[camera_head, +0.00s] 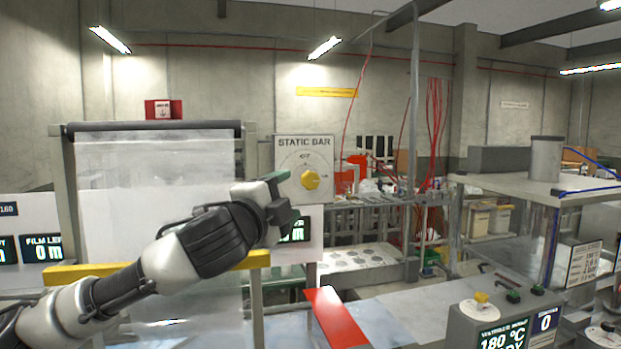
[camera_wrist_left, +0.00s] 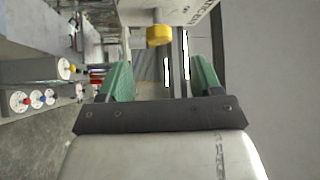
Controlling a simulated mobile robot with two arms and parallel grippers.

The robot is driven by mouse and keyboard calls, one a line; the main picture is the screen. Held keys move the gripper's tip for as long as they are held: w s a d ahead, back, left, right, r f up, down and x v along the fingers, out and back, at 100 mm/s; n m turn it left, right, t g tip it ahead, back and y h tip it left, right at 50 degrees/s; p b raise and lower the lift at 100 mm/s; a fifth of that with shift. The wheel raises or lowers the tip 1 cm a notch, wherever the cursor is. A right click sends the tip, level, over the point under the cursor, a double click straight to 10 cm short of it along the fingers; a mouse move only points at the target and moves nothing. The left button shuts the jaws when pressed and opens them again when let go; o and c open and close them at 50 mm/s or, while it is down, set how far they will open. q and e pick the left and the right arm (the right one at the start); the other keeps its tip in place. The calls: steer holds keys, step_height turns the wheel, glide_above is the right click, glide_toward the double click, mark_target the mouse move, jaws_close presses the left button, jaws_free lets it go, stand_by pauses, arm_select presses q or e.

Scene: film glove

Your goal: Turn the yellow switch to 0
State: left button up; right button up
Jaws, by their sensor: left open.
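The yellow switch (camera_head: 311,180) is a round knob on the pale panel (camera_head: 290,145) headed STATIC BAR. Scale marks surround the knob, too small to read surely, and which way the knob points is unclear. My left gripper (camera_head: 286,196) is open and empty, just left of the knob and apart from it in the head view. In the left wrist view the knob (camera_wrist_left: 159,36) shows beyond the two green fingertips (camera_wrist_left: 160,78), between them but further off. My right gripper is in neither view.
A clear film sheet (camera_head: 150,190) hangs from a dark roller (camera_head: 150,127) at left. A red plate (camera_head: 335,318) lies below the panel. A control box (camera_head: 470,325) with a small yellow knob (camera_head: 481,297) stands lower right.

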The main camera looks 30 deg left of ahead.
mark_target(307, 181)
arm_select(q)
steer(key=w+p, duration=0.1)
steer(key=w, duration=0.2)
steer(key=w+r+p, duration=0.1)
steer(key=w, duration=0.2)
steer(key=w+p, duration=0.2)
steer(key=shift+w+a+r, duration=0.3)
steer(key=shift+w+a, duration=0.05)
steer(key=shift+w, duration=0.05)
steer(key=shift+w+f, duration=0.1)
steer(key=shift+w, duration=0.4)
